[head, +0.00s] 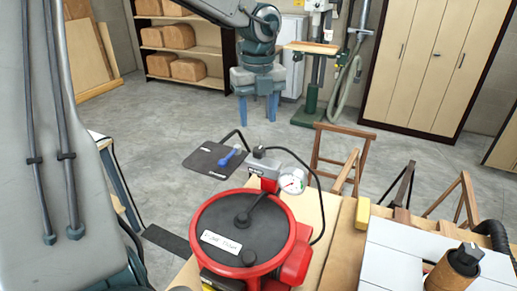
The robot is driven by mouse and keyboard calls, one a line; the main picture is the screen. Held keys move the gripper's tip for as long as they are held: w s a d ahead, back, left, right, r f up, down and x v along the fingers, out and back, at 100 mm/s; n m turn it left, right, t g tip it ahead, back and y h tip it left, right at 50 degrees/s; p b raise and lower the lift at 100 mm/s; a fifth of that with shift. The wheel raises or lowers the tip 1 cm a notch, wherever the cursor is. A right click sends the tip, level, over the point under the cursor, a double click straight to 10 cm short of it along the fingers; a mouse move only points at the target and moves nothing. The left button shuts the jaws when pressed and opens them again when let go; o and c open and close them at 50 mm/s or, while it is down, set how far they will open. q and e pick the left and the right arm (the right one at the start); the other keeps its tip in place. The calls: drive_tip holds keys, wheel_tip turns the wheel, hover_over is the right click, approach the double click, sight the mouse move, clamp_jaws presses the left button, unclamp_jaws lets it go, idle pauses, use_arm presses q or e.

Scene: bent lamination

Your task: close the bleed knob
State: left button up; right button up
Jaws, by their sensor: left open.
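A red pump or pot (284,232) with a round black lid (215,222) and a white label stands on a wooden bench top. At its back a small grey block (262,170) carries a black knob (259,152) on top, which looks like the bleed knob. How far the knob is turned cannot be told. A round white gauge (292,182) sits beside the block. My left gripper (258,108) points down with its fingers apart and empty. It appears above and behind the knob in the picture, clear of it. My right gripper is not in view.
A black hose (318,195) loops from the block to the right. A dark mat (200,158) with a blue tool (229,158) lies behind left. Wooden trestles (335,150) stand behind. A white-topped table (410,250) with a wooden cylinder (446,277) is at right.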

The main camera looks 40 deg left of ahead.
sight(259, 149)
use_arm(q)
wheel_tip(259, 149, down, 8)
drive_tip(key=b, duration=0.6)
drive_tip(key=shift+w+f, duration=0.1)
drive_tip(key=shift+f, duration=0.3)
drive_tip(key=shift+d, duration=0.1)
drive_tip(key=c, duration=1)
